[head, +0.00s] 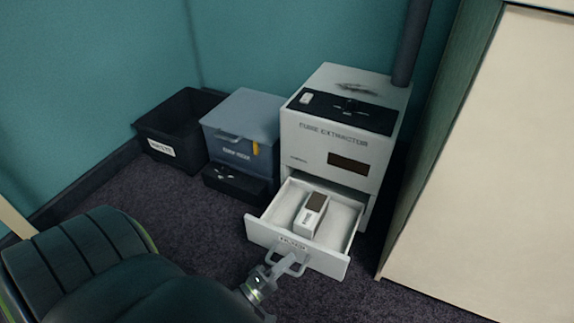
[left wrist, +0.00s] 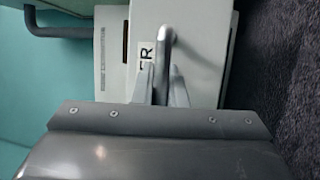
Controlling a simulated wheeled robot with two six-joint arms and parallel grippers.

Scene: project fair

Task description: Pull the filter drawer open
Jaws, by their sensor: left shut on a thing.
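The filter drawer (head: 262,230) is at the bottom of the white fume extractor (head: 335,146) and stands well out from its body. A white box-shaped filter with a brown face (head: 311,214) lies inside the drawer. My left gripper (head: 287,262) is shut on the drawer's handle at the middle of its front. In the left wrist view the handle (left wrist: 165,50) stands between the fingers (left wrist: 162,87), in front of the drawer's label. My right gripper is in neither view.
A blue-grey lidded box (head: 240,123) on a dark base stands left of the extractor. A black open bin (head: 172,129) with a white label stands further left. A large cream panel (head: 490,160) stands close on the right. Dark carpet (head: 205,225) lies clear in front.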

